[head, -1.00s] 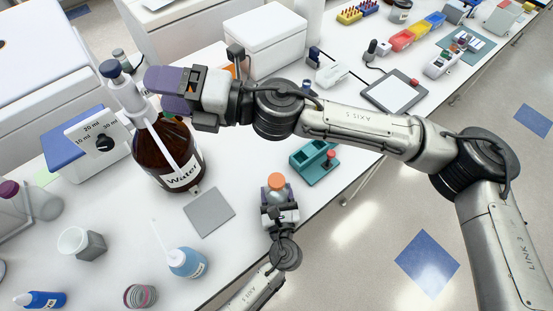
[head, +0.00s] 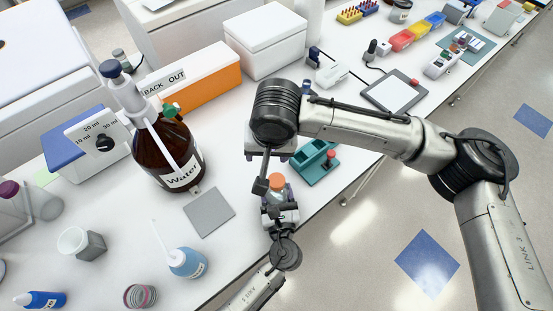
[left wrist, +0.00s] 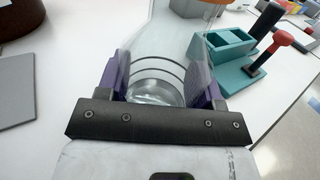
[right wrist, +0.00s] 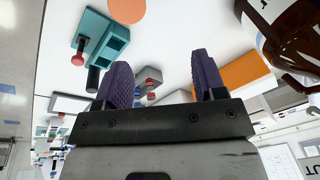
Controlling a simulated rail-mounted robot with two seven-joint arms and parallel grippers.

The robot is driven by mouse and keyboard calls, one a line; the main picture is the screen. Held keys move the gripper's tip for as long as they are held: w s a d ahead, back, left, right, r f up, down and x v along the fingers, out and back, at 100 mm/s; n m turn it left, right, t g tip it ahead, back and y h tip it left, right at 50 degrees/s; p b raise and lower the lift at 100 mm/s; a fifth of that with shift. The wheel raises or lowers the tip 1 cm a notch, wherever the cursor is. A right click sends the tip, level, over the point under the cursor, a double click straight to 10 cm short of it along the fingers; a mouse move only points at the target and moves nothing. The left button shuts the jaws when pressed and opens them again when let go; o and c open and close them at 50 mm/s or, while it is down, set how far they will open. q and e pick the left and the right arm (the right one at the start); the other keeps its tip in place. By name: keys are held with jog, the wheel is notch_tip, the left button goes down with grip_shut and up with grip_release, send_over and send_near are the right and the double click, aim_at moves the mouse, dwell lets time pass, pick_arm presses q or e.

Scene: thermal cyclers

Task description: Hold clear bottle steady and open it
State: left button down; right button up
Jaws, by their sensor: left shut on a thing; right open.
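The clear bottle (head: 279,194) with an orange cap (head: 277,181) stands near the bench's front edge. My left gripper (head: 280,213) is shut around its body; in the left wrist view its purple fingers press both sides of the clear bottle (left wrist: 158,75), and the orange cap is cut by the top edge. My right gripper (head: 262,186) is just left of the cap in the head view, its fingers largely hidden by its own wrist. In the right wrist view the right gripper (right wrist: 158,75) is open and empty, and the orange cap (right wrist: 127,10) lies off to the upper left of its fingers.
A teal rack (head: 316,165) with a red-knobbed tool stands close behind the bottle. A large brown Water bottle (head: 160,150) with a dispenser stands to the left. An orange box (head: 205,85) and a white box (head: 265,42) stand behind. A grey pad (head: 209,212) lies flat on the left.

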aim_at(277, 180)
jog(key=shift+s+d+f+m+g+h, duration=0.15)
jog(key=shift+s+d+m+g+h, duration=0.4)
jog(key=shift+s+d, duration=0.3)
jog(key=shift+s+f+m, duration=0.1)
jog(key=shift+s+m, duration=0.15)
jog(key=shift+s+d+f+g, duration=0.1)
jog(key=shift+d+f+g, duration=0.05)
jog(key=shift+f+g, duration=0.15)
jog(key=shift+f, duration=3.6)
